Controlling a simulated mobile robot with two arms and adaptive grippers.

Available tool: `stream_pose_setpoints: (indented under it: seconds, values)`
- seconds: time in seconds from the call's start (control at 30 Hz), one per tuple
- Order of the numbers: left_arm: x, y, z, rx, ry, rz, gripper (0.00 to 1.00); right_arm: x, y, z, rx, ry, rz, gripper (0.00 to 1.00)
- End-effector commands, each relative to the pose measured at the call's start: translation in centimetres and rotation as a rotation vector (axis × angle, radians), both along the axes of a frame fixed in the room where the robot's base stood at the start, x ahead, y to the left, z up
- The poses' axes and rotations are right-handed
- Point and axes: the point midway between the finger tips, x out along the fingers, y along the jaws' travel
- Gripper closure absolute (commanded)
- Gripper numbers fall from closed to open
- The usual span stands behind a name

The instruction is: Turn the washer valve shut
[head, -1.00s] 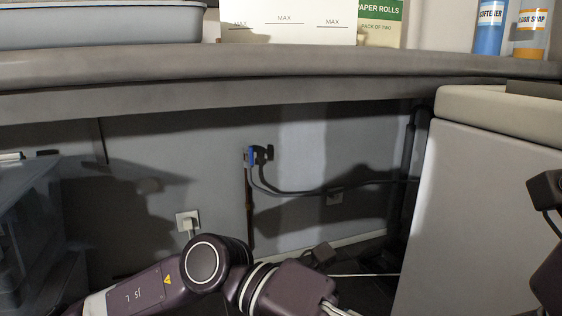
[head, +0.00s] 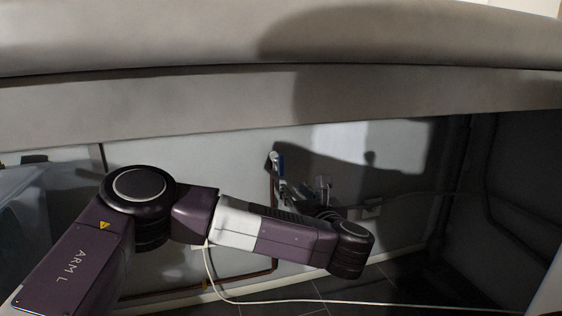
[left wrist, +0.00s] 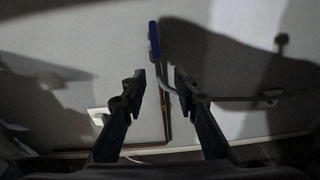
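The washer valve has a blue lever (head: 281,166) and sits on a copper pipe on the wall under the worktop. In the left wrist view the blue lever (left wrist: 154,40) stands upright, roughly in line with the pipe. My left gripper (head: 320,190) is under the worktop, just right of the valve and partly hidden by my own arm. In the left wrist view the gripper (left wrist: 160,82) is open and empty. Its fingertips appear below the lever, on either side of the pipe and hose; I cannot tell the depth between them. My right gripper is not in view.
The worktop's front edge (head: 200,105) spans the view above my left arm. A wall socket (head: 371,208) is right of the valve. A white cable (head: 400,303) runs along the floor. A bluish translucent box (head: 45,200) stands at left. Dark pipes (head: 455,190) rise at right.

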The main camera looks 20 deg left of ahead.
Motion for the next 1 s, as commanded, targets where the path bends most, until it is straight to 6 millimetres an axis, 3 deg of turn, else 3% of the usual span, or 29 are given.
stream_pose_setpoints:
  seconds: [0.07, 0.17, 0.6, 1.0]
  values:
    - [0.3, 0.5, 2.1, 0.023, -0.085, 0.020, 0.72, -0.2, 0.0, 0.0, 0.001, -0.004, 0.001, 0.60]
    - [0.6, 1.0, 3.0, 0.031, -0.129, 0.031, 0.72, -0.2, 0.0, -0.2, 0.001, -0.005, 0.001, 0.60]
    - [5.8, 4.5, 2.9, 0.029, -0.129, 0.031, 0.72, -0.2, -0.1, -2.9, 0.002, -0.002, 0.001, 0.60]
    - [6.8, 5.2, 3.1, 0.030, -0.126, 0.028, 0.72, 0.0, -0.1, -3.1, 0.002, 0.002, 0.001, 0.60]
